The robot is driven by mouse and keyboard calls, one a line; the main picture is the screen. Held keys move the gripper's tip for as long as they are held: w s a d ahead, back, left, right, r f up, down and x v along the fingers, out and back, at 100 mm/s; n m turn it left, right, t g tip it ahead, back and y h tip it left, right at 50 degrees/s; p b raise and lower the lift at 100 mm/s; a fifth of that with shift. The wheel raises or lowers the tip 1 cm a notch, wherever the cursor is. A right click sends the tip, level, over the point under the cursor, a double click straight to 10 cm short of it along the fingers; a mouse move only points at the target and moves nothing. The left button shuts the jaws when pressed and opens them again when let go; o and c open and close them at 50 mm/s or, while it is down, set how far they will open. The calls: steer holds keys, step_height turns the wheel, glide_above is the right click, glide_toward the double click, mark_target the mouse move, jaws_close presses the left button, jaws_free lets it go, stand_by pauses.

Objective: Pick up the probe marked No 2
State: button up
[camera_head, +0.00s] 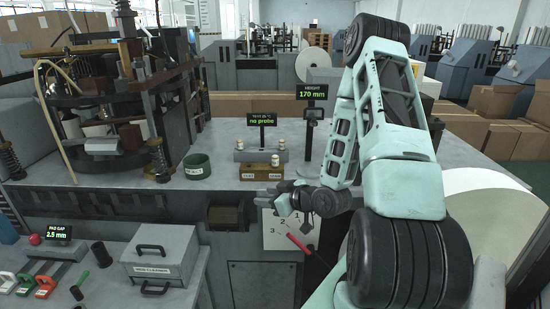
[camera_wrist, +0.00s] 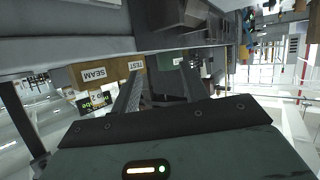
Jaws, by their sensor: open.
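I cannot make out a probe marked No 2 for certain. My gripper (camera_head: 262,197) is open by the bench edge, just below the block. Its fingers (camera_wrist: 160,92) show nothing held between them.
A green round container (camera_head: 197,166) sits left. A grey lidded box (camera_head: 160,256) and several small tools occupy the lower left bench.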

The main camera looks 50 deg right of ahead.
steer(key=s+d+r+m+t+h+p, duration=0.1)
steer(key=s+d+r+m+t+h, duration=0.3)
steer(key=s+d+h, duration=0.35)
steer(key=y+b, duration=0.2)
glide_toward(277, 161)
steer(key=s, duration=0.1)
steer(key=w+d+b, duration=0.1)
steer(key=b, duration=0.4)
steer(key=shift+d+m, duration=0.1)
steer(key=shift+m, duration=0.2)
steer(key=shift+w+b, duration=0.15)
steer(key=shift+b, duration=0.55)
steer(key=b, duration=0.5)
steer(key=shift+w+a+f, duration=0.1)
steer(key=shift+w+a, duration=0.15)
steer(key=shift+w, duration=0.1)
steer(key=x, duration=0.4)
steer(key=shift+r+p, duration=0.3)
steer(key=shift+p, duration=0.05)
steer(key=shift+f+x, duration=0.2)
steer(key=shift+x, duration=2.8)
steer(key=shift+a, duration=0.15)
jaws_close()
